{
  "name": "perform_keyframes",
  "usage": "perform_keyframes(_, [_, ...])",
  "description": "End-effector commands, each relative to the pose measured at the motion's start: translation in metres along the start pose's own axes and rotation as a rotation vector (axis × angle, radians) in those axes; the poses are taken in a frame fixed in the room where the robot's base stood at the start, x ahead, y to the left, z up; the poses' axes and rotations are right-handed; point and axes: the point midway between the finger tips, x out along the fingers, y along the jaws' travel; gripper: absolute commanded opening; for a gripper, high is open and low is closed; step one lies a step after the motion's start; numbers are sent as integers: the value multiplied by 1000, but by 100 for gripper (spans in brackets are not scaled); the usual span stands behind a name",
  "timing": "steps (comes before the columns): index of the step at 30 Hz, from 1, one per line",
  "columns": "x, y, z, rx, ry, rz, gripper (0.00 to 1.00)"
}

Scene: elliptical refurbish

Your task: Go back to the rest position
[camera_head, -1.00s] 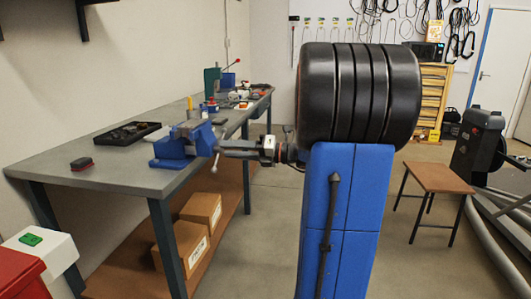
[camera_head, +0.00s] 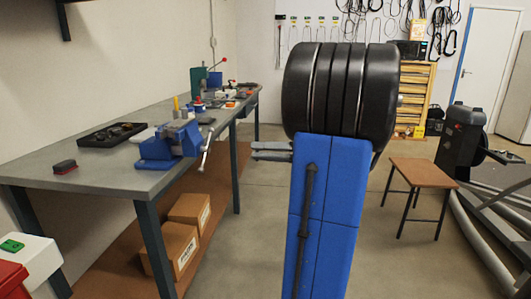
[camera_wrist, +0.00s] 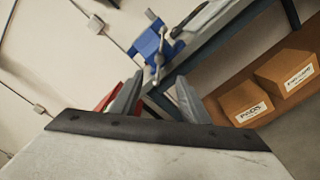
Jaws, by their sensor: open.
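My gripper (camera_head: 254,151) shows in the head view as two grey fingers sticking out to the left from behind my blue and black arm. The fingers are apart, with nothing seen between them. In the wrist view the gripper (camera_wrist: 160,78) has a clear gap between its fingers. A blue vise (camera_head: 168,148) sits on the near part of the workbench (camera_head: 95,178), left of my gripper and apart from it. The vise (camera_wrist: 148,40) also shows beyond the fingertips in the wrist view. Most of the wrist is hidden behind my arm.
A wooden stool (camera_head: 423,172) stands at right. Floor between bench and stool is mostly clear.

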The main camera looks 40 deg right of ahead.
Motion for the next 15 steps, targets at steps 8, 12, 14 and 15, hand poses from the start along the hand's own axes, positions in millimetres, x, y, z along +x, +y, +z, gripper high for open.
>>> perform_keyframes(8, [-11, 0, 0, 1, 0, 0, 42])
perform_keyframes(12, [-11, 0, 0, 0, 1, 0, 42])
perform_keyframes(14, [-11, 0, 0, 0, 1, 0, 42])
perform_keyframes(15, [-11, 0, 0, 0, 1, 0, 42])
